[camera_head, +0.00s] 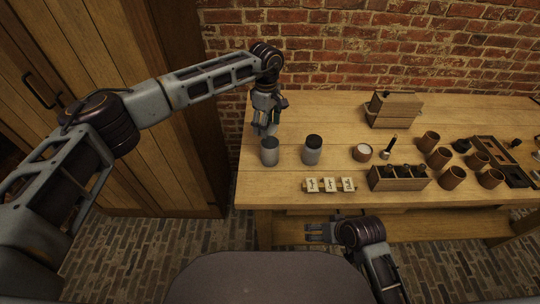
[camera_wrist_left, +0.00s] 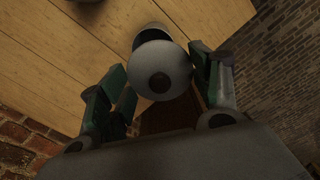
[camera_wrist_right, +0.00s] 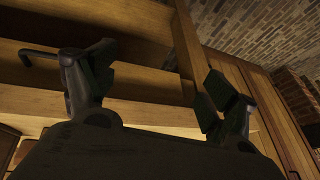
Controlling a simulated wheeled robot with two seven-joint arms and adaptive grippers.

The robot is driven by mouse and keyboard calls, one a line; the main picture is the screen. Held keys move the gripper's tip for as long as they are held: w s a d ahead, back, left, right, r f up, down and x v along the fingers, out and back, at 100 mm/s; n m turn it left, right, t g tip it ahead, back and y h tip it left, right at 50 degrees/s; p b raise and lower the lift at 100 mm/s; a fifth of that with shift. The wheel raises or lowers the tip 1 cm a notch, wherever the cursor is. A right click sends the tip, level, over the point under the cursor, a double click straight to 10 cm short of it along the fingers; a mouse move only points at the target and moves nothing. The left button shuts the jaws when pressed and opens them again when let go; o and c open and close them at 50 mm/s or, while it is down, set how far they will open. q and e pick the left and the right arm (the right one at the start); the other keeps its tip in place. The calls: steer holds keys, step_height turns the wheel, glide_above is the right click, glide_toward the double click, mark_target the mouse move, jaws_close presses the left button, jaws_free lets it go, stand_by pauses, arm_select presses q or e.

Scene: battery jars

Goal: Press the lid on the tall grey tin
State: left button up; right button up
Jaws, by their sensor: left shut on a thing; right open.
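A grey tin (camera_head: 270,155) stands upright at the left end of the table, directly below my left gripper (camera_head: 266,130). In the left wrist view my left gripper is shut on a round grey lid (camera_wrist_left: 178,82) with a dark knob. The grey rounded edge of the tin (camera_wrist_left: 150,33) shows past the lid, partly hidden by it. I cannot tell whether lid and tin touch. A second grey tin (camera_head: 312,154) with a dark top stands to the right. My right gripper (camera_head: 309,233) is open and empty, in front of the table and below its top.
Three small labelled cards (camera_head: 330,185) lie near the front edge. To the right are a cup with white contents (camera_head: 362,152), a wooden rack (camera_head: 398,184), several brown cups (camera_head: 452,177) and a dark tray (camera_head: 503,160). A wooden box (camera_head: 393,113) stands behind. The back-left tabletop is clear.

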mark_target(267, 141)
arm_select(q)
steer(key=shift+w+d+r+n, duration=0.1)
steer(key=shift+d+r+n, duration=0.3)
steer(key=shift+d, duration=0.15)
arm_select(e)
steer(key=w+a+r+m+t+y, duration=0.3)
steer(key=w+a+r+m+y, duration=0.15)
steer(key=a, duration=0.35)
steer(key=w+a+r+m+t+y, duration=0.2)
steer(key=w+a+r+m+y, duration=0.2)
steer(key=a+r+m, duration=0.3)
steer(key=w+m+t+h, duration=0.1)
steer(key=w+m+t, duration=0.1)
steer(key=m, duration=0.4)
steer(key=w+m+t+h, duration=0.1)
steer(key=w+m+t, duration=0.2)
steer(key=m, duration=0.3)
steer(key=w+m+t+h, duration=0.1)
steer(key=w+m+t, duration=0.1)
steer(key=m, duration=0.5)
steer(key=shift+w+d+f+h, duration=0.1)
steer(key=shift+w+d+h, duration=0.15)
steer(key=shift+w, duration=0.65)
steer(key=shift+w+d+f+m+t+h, duration=0.15)
steer(key=shift+w+d+f+m+h, duration=0.15)
steer(key=shift+m, duration=0.35)
steer(key=shift+w+d+f+m+t+h, duration=0.15)
steer(key=shift+f+m+h, duration=0.25)
steer(key=shift+m, duration=0.2)
steer(key=shift+x, duration=5.95)
